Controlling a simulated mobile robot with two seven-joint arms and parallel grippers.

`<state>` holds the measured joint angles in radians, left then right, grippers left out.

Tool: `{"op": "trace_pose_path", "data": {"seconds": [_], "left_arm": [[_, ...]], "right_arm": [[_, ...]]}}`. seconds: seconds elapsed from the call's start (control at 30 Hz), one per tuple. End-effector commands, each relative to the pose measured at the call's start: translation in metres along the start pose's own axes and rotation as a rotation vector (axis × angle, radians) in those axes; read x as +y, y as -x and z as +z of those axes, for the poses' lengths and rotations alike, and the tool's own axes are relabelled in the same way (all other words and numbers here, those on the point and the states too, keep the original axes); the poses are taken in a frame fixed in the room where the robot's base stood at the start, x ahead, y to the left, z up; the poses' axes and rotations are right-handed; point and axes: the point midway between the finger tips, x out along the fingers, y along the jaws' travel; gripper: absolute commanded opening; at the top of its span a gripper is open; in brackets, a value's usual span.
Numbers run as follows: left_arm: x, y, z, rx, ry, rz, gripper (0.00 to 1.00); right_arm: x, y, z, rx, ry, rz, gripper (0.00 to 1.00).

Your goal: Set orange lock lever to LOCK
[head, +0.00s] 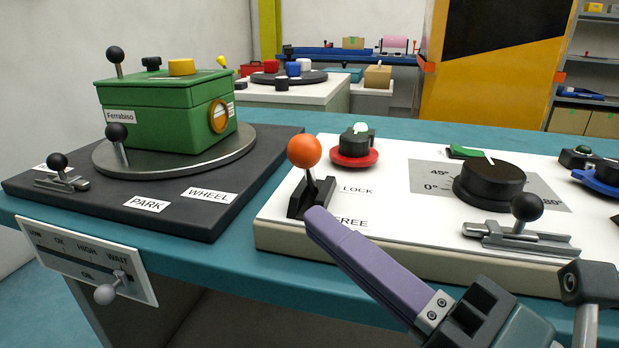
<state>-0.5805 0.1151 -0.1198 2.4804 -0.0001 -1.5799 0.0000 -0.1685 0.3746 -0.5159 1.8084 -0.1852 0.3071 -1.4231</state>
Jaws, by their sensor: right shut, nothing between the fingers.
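The orange lock lever has an orange ball (304,151) on a short grey stem rising from a black bracket (298,205). It stands at the left end of the white panel. The stem stands nearly upright; I cannot tell which label it is set to. The LOCK label (357,190) is right of the bracket, and the FREE label (350,223) is nearer to me, partly covered. My right gripper (320,218) comes from the lower right, purple fingers shut and empty. Its tip overlaps the bracket's near right side, below the ball; contact is unclear. My left gripper is out of view.
The white panel (400,160) also carries a black dial (489,185), a red-based knob (354,150) and a slider with a black ball (526,207). A green box (160,125) on a grey turntable stands to the left. The teal bench edge (200,240) runs in front.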

Motion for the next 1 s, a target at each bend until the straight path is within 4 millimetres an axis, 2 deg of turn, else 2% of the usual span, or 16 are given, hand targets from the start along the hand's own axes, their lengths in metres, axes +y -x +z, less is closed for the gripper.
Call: {"op": "trace_pose_path", "data": {"seconds": [0.1,0.33,0.83,1.0], "left_arm": [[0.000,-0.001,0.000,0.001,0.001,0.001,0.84],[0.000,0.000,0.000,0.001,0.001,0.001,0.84],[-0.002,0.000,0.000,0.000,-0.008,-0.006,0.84],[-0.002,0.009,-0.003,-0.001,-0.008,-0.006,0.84]], "right_arm": [[0.001,-0.024,0.002,0.000,0.001,0.003,0.00],[-0.001,-0.043,0.024,0.000,-0.001,-0.001,0.00],[0.000,-0.046,0.029,0.000,-0.004,-0.003,0.00],[0.004,-0.046,0.033,0.000,-0.023,-0.017,0.00]]}}
